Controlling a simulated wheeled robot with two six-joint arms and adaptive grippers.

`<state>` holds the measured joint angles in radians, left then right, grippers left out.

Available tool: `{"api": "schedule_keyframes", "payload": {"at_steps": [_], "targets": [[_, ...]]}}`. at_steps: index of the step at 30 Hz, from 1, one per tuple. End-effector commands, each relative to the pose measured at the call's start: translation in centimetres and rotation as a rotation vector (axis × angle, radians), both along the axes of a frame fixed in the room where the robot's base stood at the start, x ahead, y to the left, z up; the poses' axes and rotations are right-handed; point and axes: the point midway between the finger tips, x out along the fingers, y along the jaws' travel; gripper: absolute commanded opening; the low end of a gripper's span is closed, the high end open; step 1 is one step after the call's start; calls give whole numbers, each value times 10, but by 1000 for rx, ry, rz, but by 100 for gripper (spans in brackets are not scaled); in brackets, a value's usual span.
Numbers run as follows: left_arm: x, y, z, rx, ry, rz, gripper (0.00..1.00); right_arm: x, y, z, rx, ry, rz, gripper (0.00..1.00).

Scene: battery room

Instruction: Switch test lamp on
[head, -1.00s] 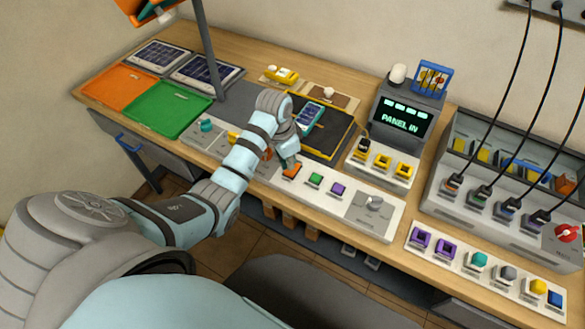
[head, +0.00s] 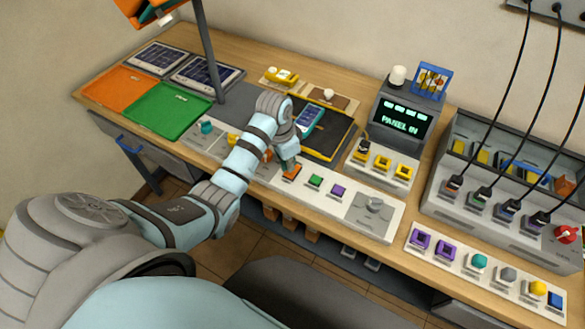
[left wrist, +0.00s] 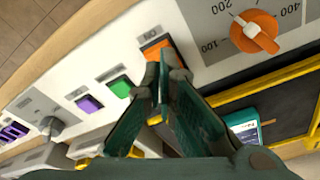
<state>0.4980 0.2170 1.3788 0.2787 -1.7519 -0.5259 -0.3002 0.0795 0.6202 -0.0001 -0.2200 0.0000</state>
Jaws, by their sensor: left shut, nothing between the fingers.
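A pale control panel (head: 348,202) lies along the front of the bench. It bears an orange button (left wrist: 152,43), a green button (head: 315,180), a purple button (head: 338,190) and a grey switch knob (head: 374,205) at its right end. My left gripper (head: 290,165) is shut and empty, its tips pointing down at the orange button. In the left wrist view the tips (left wrist: 163,70) overlap the orange button and partly hide it; I cannot tell whether they touch it. No label reads as the test lamp. My right gripper is out of view.
An orange dial (left wrist: 254,33) sits beside the orange button. A black tray with a yellow edge (head: 335,137) lies behind the panel. A grey post (head: 208,50) stands left of my arm.

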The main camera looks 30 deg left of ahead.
Motion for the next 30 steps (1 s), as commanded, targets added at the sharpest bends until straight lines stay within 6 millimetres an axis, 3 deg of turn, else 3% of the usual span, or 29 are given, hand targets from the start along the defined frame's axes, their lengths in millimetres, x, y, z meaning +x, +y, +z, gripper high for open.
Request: {"api": "schedule_keyframes", "payload": {"at_steps": [30], "targets": [[0,0,-11,0,1,0,0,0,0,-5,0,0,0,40]]}}
